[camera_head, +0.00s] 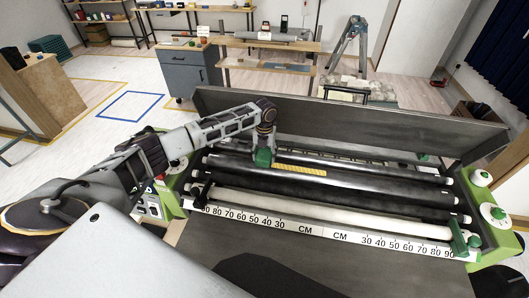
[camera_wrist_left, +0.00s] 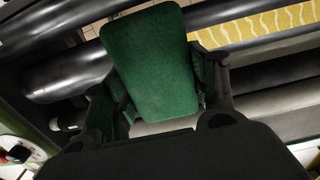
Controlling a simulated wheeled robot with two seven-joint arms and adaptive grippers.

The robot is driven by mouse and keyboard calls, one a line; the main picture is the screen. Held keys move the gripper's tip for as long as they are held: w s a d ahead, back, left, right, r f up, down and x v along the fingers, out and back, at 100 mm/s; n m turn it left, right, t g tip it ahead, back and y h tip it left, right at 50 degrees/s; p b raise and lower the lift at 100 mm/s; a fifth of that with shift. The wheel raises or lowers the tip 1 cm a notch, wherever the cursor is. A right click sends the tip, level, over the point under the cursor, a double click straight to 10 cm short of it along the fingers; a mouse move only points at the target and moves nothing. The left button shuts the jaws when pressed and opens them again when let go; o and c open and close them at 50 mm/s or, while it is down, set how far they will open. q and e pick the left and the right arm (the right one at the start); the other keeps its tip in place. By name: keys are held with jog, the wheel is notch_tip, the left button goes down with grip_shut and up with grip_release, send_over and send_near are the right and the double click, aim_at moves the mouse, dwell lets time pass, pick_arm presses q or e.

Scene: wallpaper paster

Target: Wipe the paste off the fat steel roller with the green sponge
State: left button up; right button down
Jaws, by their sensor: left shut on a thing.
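The green sponge (camera_head: 263,158) hangs in my left gripper (camera_head: 264,148), which is shut on it, above the left part of the rollers. In the left wrist view the sponge (camera_wrist_left: 150,62) fills the middle, between the gripper's dark fingers. A yellow patch with pale wavy lines (camera_head: 302,170), seemingly the paste, runs along the dark, shiny fat steel roller (camera_head: 380,178) just right of the sponge. The patch also shows at upper right in the left wrist view (camera_wrist_left: 255,24). I cannot tell whether the sponge touches the roller. My right gripper is out of view.
A second dark roller (camera_head: 350,192) and a pale roller (camera_head: 330,212) lie nearer, parallel to it. A scale strip (camera_head: 322,231) runs along the front. A tall grey panel (camera_head: 350,130) stands behind. Green end housings (camera_head: 490,215) bound the right side.

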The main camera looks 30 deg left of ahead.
pick_arm(q)
jog(key=shift+f, duration=0.5)
dwell(0.3)
